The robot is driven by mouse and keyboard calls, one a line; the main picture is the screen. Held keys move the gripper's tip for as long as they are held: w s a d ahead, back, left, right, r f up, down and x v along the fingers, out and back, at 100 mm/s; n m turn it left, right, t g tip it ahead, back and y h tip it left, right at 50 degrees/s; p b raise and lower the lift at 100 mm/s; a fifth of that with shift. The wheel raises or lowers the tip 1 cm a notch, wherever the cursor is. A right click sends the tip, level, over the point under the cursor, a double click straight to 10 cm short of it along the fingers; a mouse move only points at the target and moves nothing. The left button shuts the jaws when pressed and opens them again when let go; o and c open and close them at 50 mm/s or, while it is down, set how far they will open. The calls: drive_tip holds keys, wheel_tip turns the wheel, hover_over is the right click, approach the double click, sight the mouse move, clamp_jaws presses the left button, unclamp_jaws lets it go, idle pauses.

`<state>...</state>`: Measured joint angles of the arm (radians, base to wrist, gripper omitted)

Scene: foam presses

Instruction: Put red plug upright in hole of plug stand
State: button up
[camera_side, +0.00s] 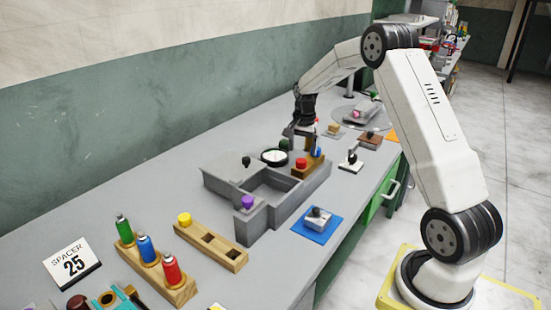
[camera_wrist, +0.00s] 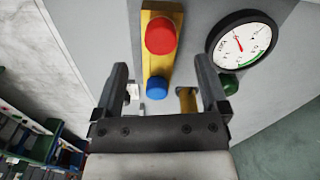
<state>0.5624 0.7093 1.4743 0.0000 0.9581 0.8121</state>
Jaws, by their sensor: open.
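A red plug (camera_side: 300,163) and a blue plug (camera_side: 318,152) stand on a wooden block on the grey press. The wrist view shows the red plug (camera_wrist: 160,36) and blue plug (camera_wrist: 157,88) from above on the same block (camera_wrist: 154,62). Another wooden block (camera_side: 225,254) nearer the side camera holds a yellow plug (camera_side: 185,219) and has two empty square holes; I cannot tell which block is the plug stand. My gripper (camera_side: 300,138) is open above the far end of the press. In the wrist view my gripper (camera_wrist: 163,68) has nothing held between its fingers.
A round gauge (camera_side: 275,156) and green knob (camera_side: 246,162) are on the press. A purple knob (camera_side: 247,202) stands at its near corner. A rack (camera_side: 181,294) of coloured bottles is at the front left. A blue pad (camera_side: 318,222) lies right of the press.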

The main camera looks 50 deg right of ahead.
sight(301, 160)
drive_tip(key=shift+a+f, duration=0.1)
drive_tip(key=shift+f, duration=2.5)
drive_tip(key=shift+w, duration=0.1)
clamp_jaws()
